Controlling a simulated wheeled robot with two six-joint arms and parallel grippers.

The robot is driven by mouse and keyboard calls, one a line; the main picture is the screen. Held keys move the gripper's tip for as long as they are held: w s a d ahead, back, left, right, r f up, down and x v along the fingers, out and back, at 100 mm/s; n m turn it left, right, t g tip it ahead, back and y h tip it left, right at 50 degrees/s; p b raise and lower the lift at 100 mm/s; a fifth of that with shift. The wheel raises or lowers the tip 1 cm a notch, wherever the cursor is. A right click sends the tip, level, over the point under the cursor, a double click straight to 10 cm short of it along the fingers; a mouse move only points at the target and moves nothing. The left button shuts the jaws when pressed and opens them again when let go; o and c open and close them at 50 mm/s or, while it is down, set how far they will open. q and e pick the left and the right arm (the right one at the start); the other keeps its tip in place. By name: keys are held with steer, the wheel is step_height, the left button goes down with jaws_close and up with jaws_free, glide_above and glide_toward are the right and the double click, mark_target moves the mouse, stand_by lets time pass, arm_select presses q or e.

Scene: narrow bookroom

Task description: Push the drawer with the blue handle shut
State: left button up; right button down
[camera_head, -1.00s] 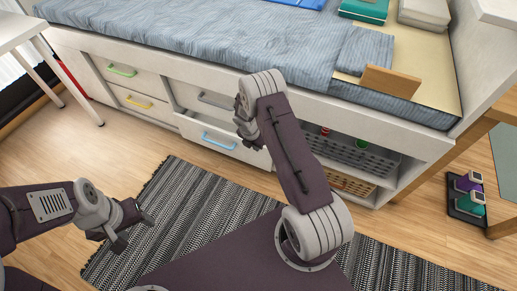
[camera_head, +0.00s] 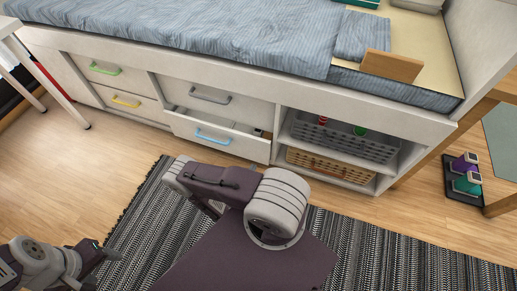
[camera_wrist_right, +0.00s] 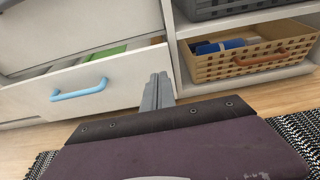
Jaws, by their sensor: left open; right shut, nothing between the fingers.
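The drawer (camera_head: 232,148) with the blue handle (camera_head: 213,137) is the lower drawer in the middle of the bed base. It stands partly pulled out, with its inside showing above the front. In the right wrist view the drawer front (camera_wrist_right: 122,83) and blue handle (camera_wrist_right: 79,90) are at the left. My right gripper (camera_wrist_right: 158,88) is shut and empty, seen in front of the drawer's right end; I cannot tell whether it touches. In the head view it is mostly hidden by my arm. My left gripper (camera_head: 108,252) is open and empty over the floor at lower left.
Drawers with green (camera_head: 104,70), yellow (camera_head: 125,102) and grey handles (camera_head: 210,97) look closed. Right of the open drawer is a shelf with a grey basket (camera_head: 345,140) and a tan basket (camera_head: 330,166). A striped rug (camera_head: 400,255) covers the floor in front.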

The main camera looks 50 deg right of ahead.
steer(key=b, duration=0.5)
glide_toward(265, 144)
step_height(265, 144, down, 2)
steer(key=d, duration=0.2)
steer(key=w+d, duration=0.1)
steer(key=w+d+b, duration=0.1)
steer(key=d, duration=0.1)
steer(key=shift+w, duration=0.1)
steer(key=shift+w+d+r, duration=0.15)
steer(key=shift+d, duration=0.15)
